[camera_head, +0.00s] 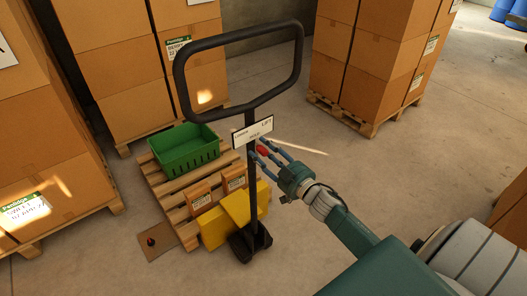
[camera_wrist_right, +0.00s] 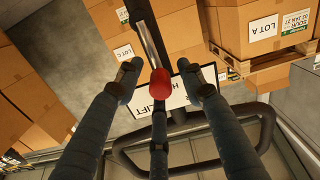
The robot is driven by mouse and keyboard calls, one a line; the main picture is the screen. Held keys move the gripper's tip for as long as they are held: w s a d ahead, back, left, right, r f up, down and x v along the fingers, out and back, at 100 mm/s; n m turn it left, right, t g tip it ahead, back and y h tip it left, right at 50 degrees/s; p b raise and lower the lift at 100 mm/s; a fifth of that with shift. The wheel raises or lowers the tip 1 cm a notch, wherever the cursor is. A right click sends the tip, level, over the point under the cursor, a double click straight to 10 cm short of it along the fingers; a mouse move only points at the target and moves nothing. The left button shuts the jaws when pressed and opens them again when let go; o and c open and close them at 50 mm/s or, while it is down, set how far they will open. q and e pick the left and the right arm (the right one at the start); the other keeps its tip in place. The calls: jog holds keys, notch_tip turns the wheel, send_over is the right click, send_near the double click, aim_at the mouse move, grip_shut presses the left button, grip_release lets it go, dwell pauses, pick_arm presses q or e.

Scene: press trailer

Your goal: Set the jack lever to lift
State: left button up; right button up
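The pallet jack's black loop handle (camera_head: 240,38) stands upright on its post (camera_head: 252,195). A white plate (camera_head: 253,132) on the post reads LOWER, HOLD and LIFT, with LIFT at the right. The jack lever's red knob (camera_head: 263,150) shows just below the plate's right part. In the wrist view the red knob (camera_wrist_right: 160,77) tips a silver rod, and the plate (camera_wrist_right: 178,92) is behind it. My right gripper (camera_head: 268,149) has its fingers spread around the knob, with gaps at both sides. Which setting the lever is in I cannot tell. My left gripper is out of view.
A wooden pallet (camera_head: 160,190) with a green crate (camera_head: 184,150) and small cartons sits by the yellow jack body (camera_head: 240,207). Stacked cartons (camera_head: 375,50) on pallets stand behind and at the left. The floor (camera_head: 400,170) to the right is clear.

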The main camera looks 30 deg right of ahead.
grip_shut()
jog(key=shift+d+m, duration=0.1)
jog(key=shift+m, duration=0.2)
jog(key=shift+d+m+p, duration=0.35)
jog(key=shift+m+p, duration=0.15)
jog(key=shift+p, duration=0.1)
jog(key=shift+w+d+f+m+p, duration=0.15)
jog(key=shift+d+f+m, duration=0.3)
jog(key=shift+m, duration=0.6)
jog(key=shift+s+d+f+m+p, duration=0.1)
jog(key=shift+d+f+m+p, duration=0.1)
jog(key=shift+d+m, duration=0.7)
jog(key=shift+w+d+f+m+p, duration=0.15)
jog(key=shift+d+f+m, duration=0.2)
jog(key=shift+m, duration=0.9)
